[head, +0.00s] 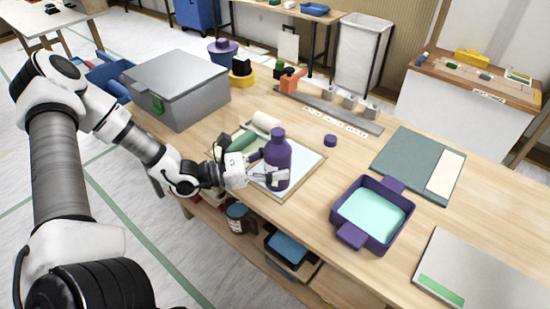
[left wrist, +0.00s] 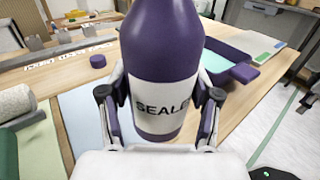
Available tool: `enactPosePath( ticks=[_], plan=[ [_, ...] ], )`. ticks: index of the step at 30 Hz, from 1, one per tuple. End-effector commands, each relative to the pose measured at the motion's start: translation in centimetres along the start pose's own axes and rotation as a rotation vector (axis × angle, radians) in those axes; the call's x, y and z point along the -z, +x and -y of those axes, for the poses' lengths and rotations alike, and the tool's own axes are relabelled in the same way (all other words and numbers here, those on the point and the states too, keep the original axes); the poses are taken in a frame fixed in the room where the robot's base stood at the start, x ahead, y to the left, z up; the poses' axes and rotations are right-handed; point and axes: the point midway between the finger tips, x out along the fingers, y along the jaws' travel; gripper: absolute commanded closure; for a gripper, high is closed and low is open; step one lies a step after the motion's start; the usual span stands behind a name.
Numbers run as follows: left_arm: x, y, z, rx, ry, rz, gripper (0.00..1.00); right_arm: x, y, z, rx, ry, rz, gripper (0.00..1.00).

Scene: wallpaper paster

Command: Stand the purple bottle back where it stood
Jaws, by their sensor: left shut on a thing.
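The purple bottle (head: 277,154) is upright at the light board (head: 310,160) on the workbench. My left gripper (head: 270,175) is shut on it from the left side. In the left wrist view the bottle (left wrist: 162,50) stands between the two fingers (left wrist: 160,115), and its white label reads "SEAL" with the rest cut off. I cannot tell whether its base touches the board. A small purple cap (head: 330,141) lies on the bench to the right of the board. My right gripper is not in view.
A green roller (head: 243,141) and a white roll (head: 266,121) lie close behind the bottle. A purple tray (head: 349,233) with pale green liquid stands to the right. A grey box (head: 180,85) is at the back left. Bare bench lies between board and tray.

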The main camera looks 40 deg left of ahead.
Motion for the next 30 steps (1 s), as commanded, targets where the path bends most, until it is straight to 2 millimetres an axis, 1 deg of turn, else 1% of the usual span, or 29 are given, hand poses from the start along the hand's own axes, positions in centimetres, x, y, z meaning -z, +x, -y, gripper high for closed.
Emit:
enactPosePath(
  ticks=[1, 3, 6, 8, 10, 12, 15, 22, 26, 27, 28, 29, 30],
  plan=[
    [0.4, 0.5, -1.5, 0.002, 0.008, -0.006, 0.87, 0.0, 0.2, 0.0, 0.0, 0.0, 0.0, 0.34],
    [0.5, 1.0, -3.5, 0.001, 0.005, -0.005, 0.87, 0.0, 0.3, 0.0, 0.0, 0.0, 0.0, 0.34],
    [0.7, 1.6, -5.7, 0.001, 0.003, -0.004, 0.87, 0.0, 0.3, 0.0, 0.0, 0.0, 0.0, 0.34],
    [0.8, 1.7, -6.3, 0.001, 0.001, -0.002, 0.87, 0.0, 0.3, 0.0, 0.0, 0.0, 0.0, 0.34],
    [1.5, 1.8, -6.7, 0.001, -0.002, -0.004, 0.87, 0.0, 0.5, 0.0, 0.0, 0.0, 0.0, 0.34],
    [2.9, 1.8, -6.6, 0.003, -0.004, -0.005, 0.87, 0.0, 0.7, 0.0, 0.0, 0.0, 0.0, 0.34],
    [4.2, 1.8, -6.6, 0.002, -0.003, -0.004, 0.87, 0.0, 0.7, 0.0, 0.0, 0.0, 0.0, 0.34],
    [4.2, 1.8, -6.6, 0.0, -0.003, 0.001, 0.87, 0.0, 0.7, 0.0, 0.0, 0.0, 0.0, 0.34],
    [4.6, 1.8, -6.6, 0.0, -0.002, 0.001, 0.87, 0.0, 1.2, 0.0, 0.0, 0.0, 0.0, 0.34],
    [4.5, 1.8, -6.6, 0.0, -0.002, 0.0, 0.3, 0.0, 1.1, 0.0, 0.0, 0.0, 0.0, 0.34],
    [4.5, 1.8, -6.6, 0.0, -0.002, 0.0, 0.2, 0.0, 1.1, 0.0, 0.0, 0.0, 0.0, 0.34],
    [4.5, 1.8, -6.6, 0.0, -0.002, 0.0, 0.12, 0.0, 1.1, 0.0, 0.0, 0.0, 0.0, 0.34],
    [4.5, 1.8, -6.6, 0.0, -0.002, 0.0, 0.12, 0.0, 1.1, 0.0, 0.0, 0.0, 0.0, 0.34]
  ],
)
